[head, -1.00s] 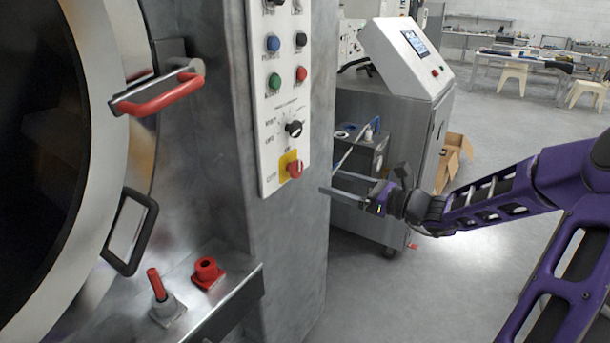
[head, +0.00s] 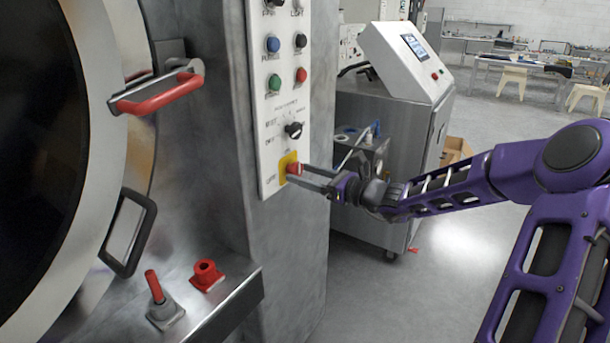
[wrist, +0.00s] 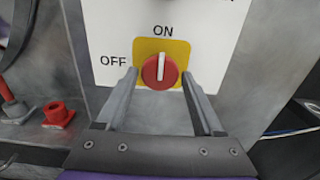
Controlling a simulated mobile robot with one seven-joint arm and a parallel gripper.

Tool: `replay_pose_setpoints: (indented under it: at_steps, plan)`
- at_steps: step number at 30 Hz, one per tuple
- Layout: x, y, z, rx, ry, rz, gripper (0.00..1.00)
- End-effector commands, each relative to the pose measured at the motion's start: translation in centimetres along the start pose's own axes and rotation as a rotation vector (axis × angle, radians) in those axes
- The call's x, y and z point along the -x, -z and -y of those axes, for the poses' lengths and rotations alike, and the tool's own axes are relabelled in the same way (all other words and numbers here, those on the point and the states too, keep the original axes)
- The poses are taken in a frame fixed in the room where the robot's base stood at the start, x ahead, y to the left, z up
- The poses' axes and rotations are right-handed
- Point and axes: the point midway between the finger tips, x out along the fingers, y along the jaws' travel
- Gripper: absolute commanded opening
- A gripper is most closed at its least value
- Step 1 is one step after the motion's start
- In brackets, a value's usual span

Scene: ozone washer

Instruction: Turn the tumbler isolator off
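The tumbler isolator (wrist: 151,72) is a red round knob with a white pointer on a yellow plate (wrist: 178,49). In the wrist view its pointer stands upright, toward the ON label; the OFF label is to its left. The isolator also shows at the bottom of the control panel in the head view (head: 292,168). My gripper (wrist: 160,80) is open, with one finger on each side of the knob. The fingertips are close to it, with a small gap on the right; contact cannot be told. In the head view my gripper (head: 308,177) reaches the panel from the right.
The white panel (head: 270,130) carries several buttons and a black selector knob (head: 294,130) above the isolator. A washer door with a red handle (head: 160,95) is at the left. A steel cabinet (head: 390,110) stands behind my arm. Open floor lies at the right.

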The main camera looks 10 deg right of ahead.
Motion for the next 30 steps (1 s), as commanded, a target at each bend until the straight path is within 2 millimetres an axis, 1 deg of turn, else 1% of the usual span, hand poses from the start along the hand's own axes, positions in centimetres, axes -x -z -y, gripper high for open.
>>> replay_pose_setpoints:
  at_steps: [1, 10, 16, 20, 26, 30]
  plan:
    - [0.01, 0.01, -0.01, 0.000, 0.000, 0.000, 0.58]
    - [0.03, 0.01, 0.00, 0.000, 0.000, 0.000, 0.04]
    - [0.03, 0.06, 0.00, 0.013, 0.000, -0.001, 0.04]
    - [0.02, 0.14, 0.01, 0.051, 0.000, 0.000, 0.04]
    - [-0.02, 0.28, 0.01, 0.171, -0.001, 0.000, 0.04]
    - [0.00, 0.36, 0.04, 0.292, -0.002, 0.000, 0.04]
